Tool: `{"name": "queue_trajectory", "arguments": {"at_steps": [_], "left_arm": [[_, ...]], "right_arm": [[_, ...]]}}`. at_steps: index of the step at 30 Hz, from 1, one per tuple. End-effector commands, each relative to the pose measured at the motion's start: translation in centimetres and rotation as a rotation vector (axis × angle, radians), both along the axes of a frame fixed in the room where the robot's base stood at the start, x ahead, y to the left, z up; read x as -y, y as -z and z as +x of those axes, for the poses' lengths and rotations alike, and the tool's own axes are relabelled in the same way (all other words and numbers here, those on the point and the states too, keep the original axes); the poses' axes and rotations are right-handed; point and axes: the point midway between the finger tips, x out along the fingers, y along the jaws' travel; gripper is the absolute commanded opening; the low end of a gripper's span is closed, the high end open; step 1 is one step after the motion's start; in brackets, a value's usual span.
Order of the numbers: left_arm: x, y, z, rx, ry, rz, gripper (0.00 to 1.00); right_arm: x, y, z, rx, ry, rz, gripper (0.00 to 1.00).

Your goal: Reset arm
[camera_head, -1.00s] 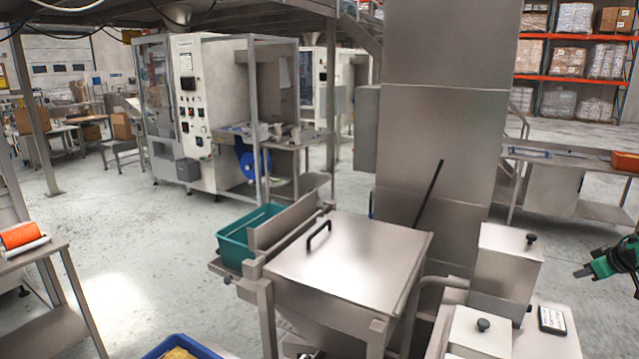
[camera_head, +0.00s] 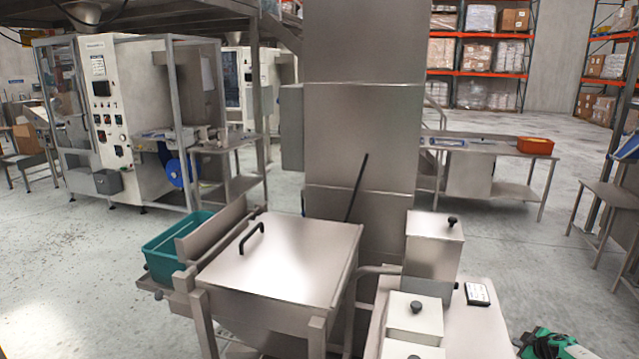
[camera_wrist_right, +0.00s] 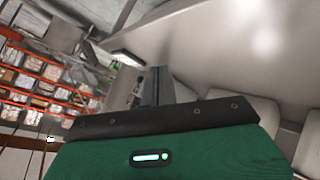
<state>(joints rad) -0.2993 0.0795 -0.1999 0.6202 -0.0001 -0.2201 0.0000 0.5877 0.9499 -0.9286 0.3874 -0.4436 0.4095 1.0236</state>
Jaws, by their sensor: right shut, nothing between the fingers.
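My right gripper (camera_head: 519,343) shows at the bottom right of the head view, with its green body cut off by the lower edge. In the right wrist view its dark fingers (camera_wrist_right: 155,86) are together and hold nothing. It is out over the floor, to the right of the steel stand with the lidded bins, and appears apart from it. My left gripper is not in view.
A steel hopper (camera_head: 285,262) with a black-handled lid stands in front, with a teal crate (camera_head: 163,262) at its left. A bench (camera_head: 490,150) holds an orange tray (camera_head: 535,146). Floor right is open.

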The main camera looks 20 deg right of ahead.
Motion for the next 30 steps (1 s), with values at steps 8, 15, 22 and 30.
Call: {"name": "queue_trajectory", "arguments": {"at_steps": [8, 15, 22, 30], "left_arm": [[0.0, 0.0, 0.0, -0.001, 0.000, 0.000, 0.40], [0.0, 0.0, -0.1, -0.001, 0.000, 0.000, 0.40], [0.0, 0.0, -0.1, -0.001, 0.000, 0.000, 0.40], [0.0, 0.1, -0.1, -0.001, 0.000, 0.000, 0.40]], "right_arm": [[2.8, 6.6, -10.3, -0.102, 0.082, -0.176, 0.00], [5.8, 10.1, -20.8, -0.256, 0.157, -0.331, 0.00], [8.5, 11.3, -31.2, -0.444, 0.214, -0.454, 0.00], [9.8, 11.9, -40.7, -0.639, 0.247, -0.527, 0.00]]}}
